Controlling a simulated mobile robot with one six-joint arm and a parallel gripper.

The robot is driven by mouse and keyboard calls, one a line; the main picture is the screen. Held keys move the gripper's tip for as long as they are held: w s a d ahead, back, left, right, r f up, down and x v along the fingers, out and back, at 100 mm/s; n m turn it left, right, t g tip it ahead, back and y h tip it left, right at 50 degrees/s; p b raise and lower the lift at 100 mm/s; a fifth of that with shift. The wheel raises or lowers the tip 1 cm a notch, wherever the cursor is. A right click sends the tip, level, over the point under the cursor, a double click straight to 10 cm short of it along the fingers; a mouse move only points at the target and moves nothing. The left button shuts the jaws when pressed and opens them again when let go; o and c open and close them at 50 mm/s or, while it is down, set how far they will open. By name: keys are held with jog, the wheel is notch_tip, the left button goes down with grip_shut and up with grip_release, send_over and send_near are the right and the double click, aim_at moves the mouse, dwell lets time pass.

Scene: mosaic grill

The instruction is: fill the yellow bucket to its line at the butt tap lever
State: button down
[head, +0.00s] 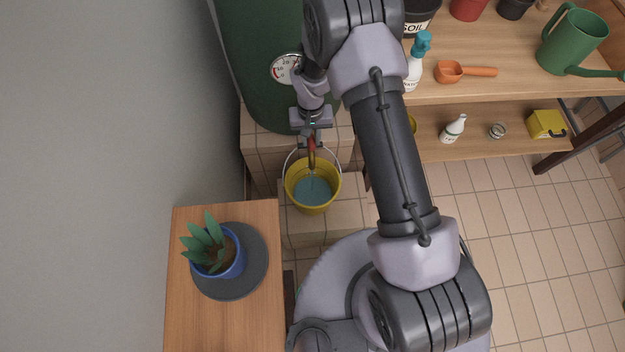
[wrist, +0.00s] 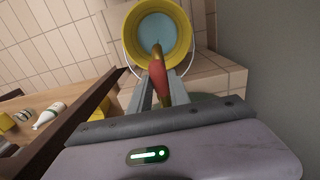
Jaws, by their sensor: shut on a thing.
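The yellow bucket (head: 313,196) stands on the tiled step below the green water butt (head: 255,75), with blue water inside and its wire handle raised. In the wrist view the bucket (wrist: 128,48) shows from above, upright, with water (wrist: 157,29) in it. Its fill line cannot be made out. My gripper (head: 312,134) is at the butt's tap, above the bucket's rim. It is shut on the red tap lever (wrist: 156,76). The brass spout (head: 312,160) points down over the bucket, and a thin stream seems to fall into the water.
A wooden table (head: 190,325) at the lower left holds a potted plant (head: 217,262) on a dark round mat. Wooden shelves (head: 500,85) at the right hold a spray bottle, an orange scoop (head: 450,72) and a green watering can (head: 572,42). The tiled floor at right is clear.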

jog(key=shift+w+r+p, duration=0.35)
jog(key=shift+r+p, duration=0.05)
jog(key=shift+r, duration=0.4)
jog(key=shift+w+r+p, duration=0.35)
jog(key=shift+r, duration=0.45)
jog(key=shift+s+f, duration=0.15)
dwell(1.3)
jog(key=shift+f, duration=0.1)
dwell(0.4)
jog(key=shift+f+b, duration=0.3)
jog(key=shift+b, duration=0.1)
notch_tip(320, 180, down, 3)
jog(key=b, duration=0.2)
jog(key=shift+f+b, duration=0.2)
jog(key=shift+b, duration=0.2)
jog(key=c, duration=1.6)
grip_release()
jog(key=shift+f, duration=0.3)
jog(key=shift+c, duration=0.2)
jog(key=o, duration=0.5)
jog(key=shift+r, duration=0.2)
